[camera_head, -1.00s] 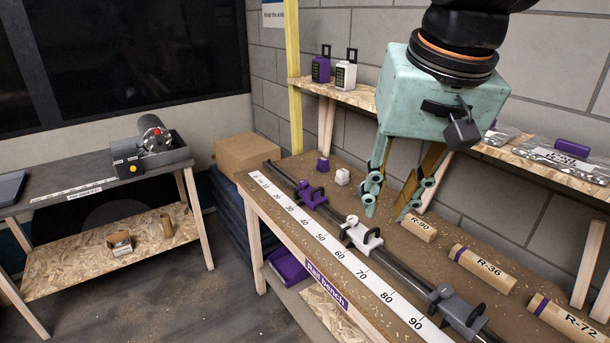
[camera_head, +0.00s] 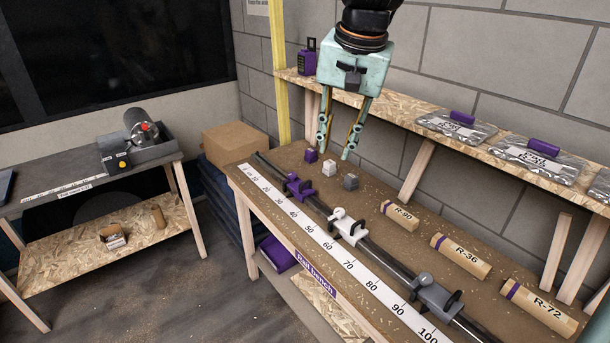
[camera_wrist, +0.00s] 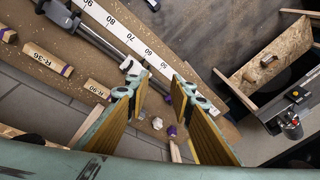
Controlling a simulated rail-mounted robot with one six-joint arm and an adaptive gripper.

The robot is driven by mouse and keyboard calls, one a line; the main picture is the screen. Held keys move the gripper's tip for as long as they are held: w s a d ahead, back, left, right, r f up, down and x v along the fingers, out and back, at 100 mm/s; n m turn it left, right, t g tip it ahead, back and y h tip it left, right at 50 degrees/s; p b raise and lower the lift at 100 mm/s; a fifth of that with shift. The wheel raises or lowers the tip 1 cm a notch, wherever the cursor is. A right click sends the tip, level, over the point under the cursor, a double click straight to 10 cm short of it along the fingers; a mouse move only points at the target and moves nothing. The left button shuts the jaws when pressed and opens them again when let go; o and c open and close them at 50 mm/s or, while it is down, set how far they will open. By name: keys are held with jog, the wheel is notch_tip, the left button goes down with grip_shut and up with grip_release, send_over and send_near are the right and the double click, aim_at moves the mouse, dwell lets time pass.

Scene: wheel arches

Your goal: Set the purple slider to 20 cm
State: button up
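The purple slider (camera_head: 298,188) sits on the dark rail (camera_head: 318,205), roughly beside the 30 on the white scale (camera_head: 322,240). A white slider (camera_head: 347,228) and a grey slider (camera_head: 434,294) sit farther along the same rail, toward the higher numbers. My gripper (camera_head: 335,152) is open and empty, pointing down above the back of the bench, apart from the purple slider. In the wrist view a purple part (camera_wrist: 168,100), probably the purple slider, shows beside the right finger, which partly hides it.
Small purple (camera_head: 310,155), white (camera_head: 329,168) and grey (camera_head: 350,182) blocks stand behind the rail. Labelled tubes, such as R-90 (camera_head: 399,215), lie to the right. A shelf (camera_head: 400,112) with bags runs along the wall. A side table (camera_head: 90,185) stands at left.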

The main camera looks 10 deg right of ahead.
jog(key=w+f+m+p, duration=0.2)
jog(key=w+p, duration=0.2)
jog(key=w, duration=0.8)
jog(key=m+g+p, duration=0.1)
jog(key=m+p, duration=0.4)
jog(key=p, duration=0.5)
send_over(305, 183)
jog(key=s+d, duration=0.1)
jog(key=s, duration=0.1)
notch_tip(305, 183, down, 18)
jog(key=shift+s+r, duration=0.15)
jog(key=shift+d, duration=0.1)
jog(key=shift+w+a+f+p, duration=0.2)
jog(key=shift+w+f+p, duration=0.15)
jog(key=shift+f, duration=1.9)
jog(key=shift+w+a+f+p, duration=0.25)
jog(key=shift+w+f, duration=0.2)
jog(key=shift+f, duration=1.75)
jog(key=shift+w+a+f+p, duration=0.15)
jog(key=shift+w+f+p, duration=0.2)
jog(key=shift+f, duration=1.9)
grip_shut()
